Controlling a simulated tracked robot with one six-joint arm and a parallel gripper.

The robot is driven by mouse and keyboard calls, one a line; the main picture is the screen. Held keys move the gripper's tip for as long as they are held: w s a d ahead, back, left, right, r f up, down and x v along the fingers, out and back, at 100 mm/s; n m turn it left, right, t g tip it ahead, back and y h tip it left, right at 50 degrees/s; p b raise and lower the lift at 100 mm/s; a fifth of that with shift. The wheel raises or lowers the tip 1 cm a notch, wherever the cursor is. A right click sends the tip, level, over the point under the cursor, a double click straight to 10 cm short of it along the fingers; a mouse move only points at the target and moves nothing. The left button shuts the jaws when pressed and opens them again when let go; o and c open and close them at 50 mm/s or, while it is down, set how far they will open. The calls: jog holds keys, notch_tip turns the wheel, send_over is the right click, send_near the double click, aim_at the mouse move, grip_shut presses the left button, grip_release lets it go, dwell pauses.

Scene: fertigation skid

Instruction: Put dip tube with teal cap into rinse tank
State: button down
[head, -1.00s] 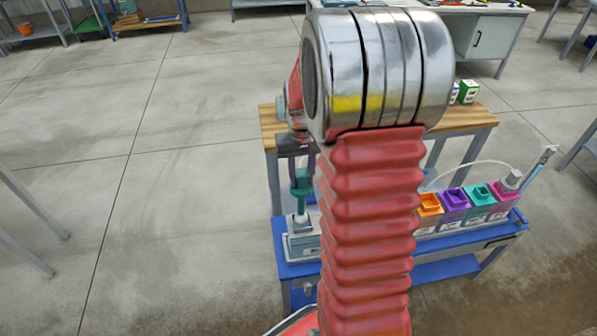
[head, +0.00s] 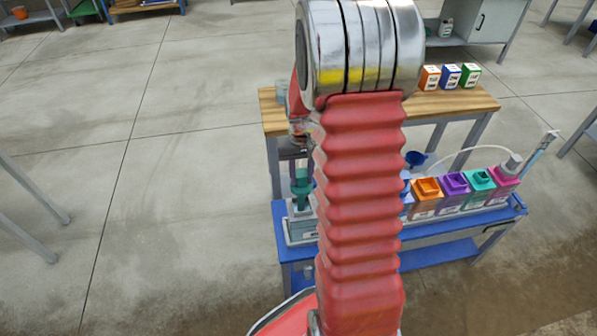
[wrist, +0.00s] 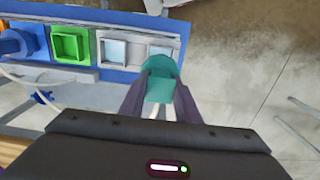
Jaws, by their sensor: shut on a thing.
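My gripper (wrist: 160,92) is shut on the teal cap (wrist: 162,80) of the dip tube, with one dark finger on each side. In the head view the teal cap (head: 301,188) hangs below my gripper (head: 295,170), upright, just above a pale grey box (head: 301,232) at the left end of the blue bench. This box looks like the rinse tank; its label is too small to read. In the wrist view a pale unit with square openings (wrist: 138,52) lies beside the cap. The tube's lower end is hidden, so I cannot tell whether it is inside.
The blue bench (head: 440,231) also carries a row of orange, purple, teal and pink-topped containers (head: 455,185) with a white hose, right of my arm. A wooden table (head: 455,100) with small boxes (head: 450,77) stands behind. Open floor lies to the left.

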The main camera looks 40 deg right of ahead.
jog(key=shift+f, duration=3.9)
jog(key=c, duration=1.3)
grip_release()
jog(key=shift+o, duration=0.2)
jog(key=shift+r, duration=0.15)
notch_tip(320, 180, up, 13)
jog(key=shift+r, duration=0.2)
